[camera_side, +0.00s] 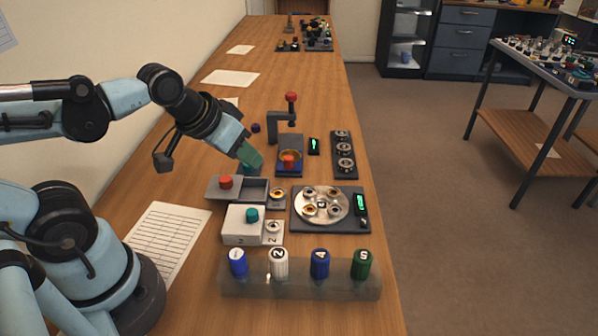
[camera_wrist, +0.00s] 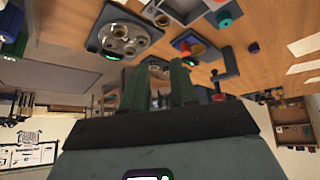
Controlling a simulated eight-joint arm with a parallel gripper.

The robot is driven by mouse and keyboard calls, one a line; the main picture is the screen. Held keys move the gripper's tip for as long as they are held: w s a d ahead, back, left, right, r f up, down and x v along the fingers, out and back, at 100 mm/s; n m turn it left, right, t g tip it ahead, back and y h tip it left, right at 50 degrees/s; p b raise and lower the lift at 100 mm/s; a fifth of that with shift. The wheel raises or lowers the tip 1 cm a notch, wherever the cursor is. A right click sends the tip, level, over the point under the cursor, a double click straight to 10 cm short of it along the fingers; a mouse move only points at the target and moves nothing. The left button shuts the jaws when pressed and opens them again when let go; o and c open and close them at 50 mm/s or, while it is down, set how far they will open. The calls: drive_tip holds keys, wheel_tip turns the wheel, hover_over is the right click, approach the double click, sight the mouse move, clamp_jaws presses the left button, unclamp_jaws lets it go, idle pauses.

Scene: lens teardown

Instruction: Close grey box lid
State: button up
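The grey box (camera_side: 255,190) stands in the middle of the bench with its dark inside showing. Its grey lid (camera_side: 213,188), with a red knob (camera_side: 226,182), lies to the left of the opening, so the box is open. My gripper (camera_side: 250,160) has green fingers and is tilted down above and just behind the box, apart from the lid knob. In the wrist view the two fingers (camera_wrist: 160,88) stand apart with nothing visible held between them. Box parts are cut off at the top of that view.
A pale box with a teal knob (camera_side: 252,214) stands in front of the grey box. A platter unit (camera_side: 300,222) lies to the right. A red-topped press (camera_side: 275,127) stands behind. Paper (camera_side: 165,245) lies at the left.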

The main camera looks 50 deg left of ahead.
drive_tip(key=a+n, duration=0.2)
drive_tip(key=s+a+n+g, duration=0.1)
drive_tip(key=a+n, duration=0.1)
drive_tip(key=n, duration=0.1)
drive_tip(key=shift+s+f+n, duration=0.15)
drive_tip(key=shift+f+n, duration=0.05)
drive_tip(key=shift+n, duration=0.1)
clamp_jaws()
drive_tip(key=n+g, duration=0.1)
drive_tip(key=n, duration=0.6)
hover_over(218, 187)
drive_tip(key=s+d, duration=0.2)
drive_tip(key=s+a+n+g+h, duration=0.15)
drive_tip(key=s+a+n, duration=0.5)
drive_tip(key=n, duration=0.95)
drive_tip(key=shift+t+h, duration=0.25)
drive_tip(key=shift+h, duration=0.2)
drive_tip(key=x, duration=0.8)
drive_tip(key=shift+w+f, duration=0.2)
drive_tip(key=shift+w, duration=0.05)
drive_tip(key=shift+w+d+f, duration=0.1)
drive_tip(key=shift+w+d, duration=0.45)
drive_tip(key=shift+w, duration=0.35)
drive_tip(key=shift+w+d+f, duration=0.15)
drive_tip(key=shift+w+d, duration=0.4)
drive_tip(key=shift+w, duration=0.35)
drive_tip(key=shift+w+d, duration=2.4)
